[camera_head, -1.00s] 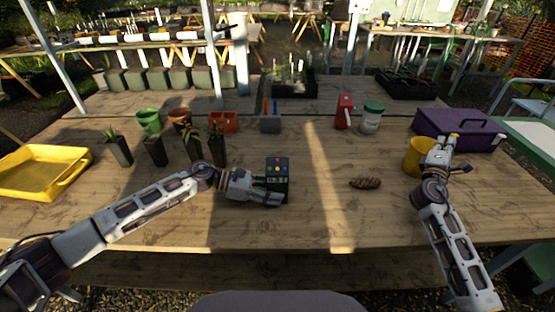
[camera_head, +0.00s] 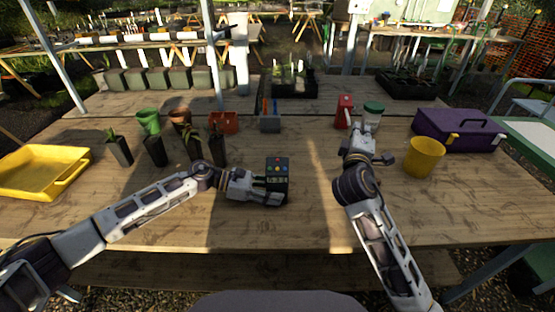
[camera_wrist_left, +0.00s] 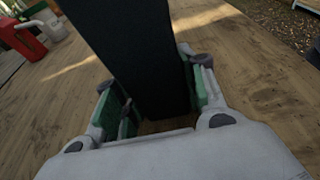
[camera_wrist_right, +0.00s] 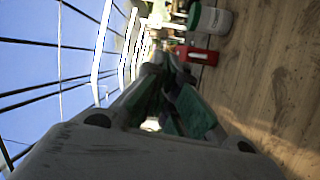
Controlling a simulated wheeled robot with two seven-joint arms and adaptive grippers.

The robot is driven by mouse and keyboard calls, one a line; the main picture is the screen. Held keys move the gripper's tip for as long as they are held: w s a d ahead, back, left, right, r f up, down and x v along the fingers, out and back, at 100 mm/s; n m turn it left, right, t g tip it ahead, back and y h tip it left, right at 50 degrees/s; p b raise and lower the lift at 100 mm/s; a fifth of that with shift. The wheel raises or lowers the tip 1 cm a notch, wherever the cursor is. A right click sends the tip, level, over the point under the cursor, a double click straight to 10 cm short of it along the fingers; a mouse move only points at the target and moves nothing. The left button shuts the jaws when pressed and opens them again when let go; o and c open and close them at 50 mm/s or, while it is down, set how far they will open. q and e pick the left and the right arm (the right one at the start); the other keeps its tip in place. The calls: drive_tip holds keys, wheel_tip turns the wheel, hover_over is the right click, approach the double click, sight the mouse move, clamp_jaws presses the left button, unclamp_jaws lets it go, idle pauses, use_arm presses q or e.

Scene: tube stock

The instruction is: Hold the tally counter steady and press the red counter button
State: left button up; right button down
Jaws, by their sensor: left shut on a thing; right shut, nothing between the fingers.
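The tally counter (camera_head: 277,166) is a dark box with several small coloured buttons on its face, standing on the wooden table left of the sunlit strip. The red button among them is too small to place surely. My left gripper (camera_head: 272,197) is shut on the counter's lower part. In the left wrist view the dark counter (camera_wrist_left: 140,50) stands between the green-padded fingers, and its button face is hidden. My right gripper (camera_head: 368,145) is shut and empty, above the table to the right of the counter and apart from it. Its fingers (camera_wrist_right: 165,85) show together in the right wrist view.
A red object (camera_head: 344,108) and a green-lidded jar (camera_head: 373,112) stand just beyond my right gripper. A yellow cup (camera_head: 424,158) and a purple toolbox (camera_head: 455,130) stand at right. Plant pots (camera_head: 155,152) and a yellow tray (camera_head: 40,175) stand at left. Table between my grippers is clear.

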sight(277, 160)
drive_tip(key=s+a+r+y, duration=0.1)
drive_tip(key=s+a, duration=0.3)
drive_tip(key=a, duration=0.4)
drive_tip(key=s+a+r+g+y, duration=0.1)
drive_tip(key=s+a+y, duration=0.3)
drive_tip(key=a, duration=0.4)
drive_tip(key=s+a+r+y, duration=0.3)
drive_tip(key=s+a, duration=0.3)
drive_tip(key=a, duration=0.3)
drive_tip(key=shift+r, duration=0.2)
drive_tip(key=shift+w+a+f, duration=0.1)
drive_tip(key=shift+w+f, duration=0.8)
drive_tip(key=shift+f, duration=0.4)
drive_tip(key=shift+w+f, duration=0.85)
drive_tip(key=shift+f, duration=0.3)
drive_tip(key=shift+w+f, duration=0.8)
drive_tip(key=shift+f, duration=0.4)
drive_tip(key=shift+w+f, duration=0.4)
drive_tip(key=shift+f, duration=0.2)
drive_tip(key=shift+s+r, duration=0.1)
drive_tip(key=shift+r, duration=0.05)
drive_tip(key=shift+s+r, duration=0.35)
drive_tip(key=shift+r, duration=0.1)
drive_tip(key=shift+r, duration=0.15)
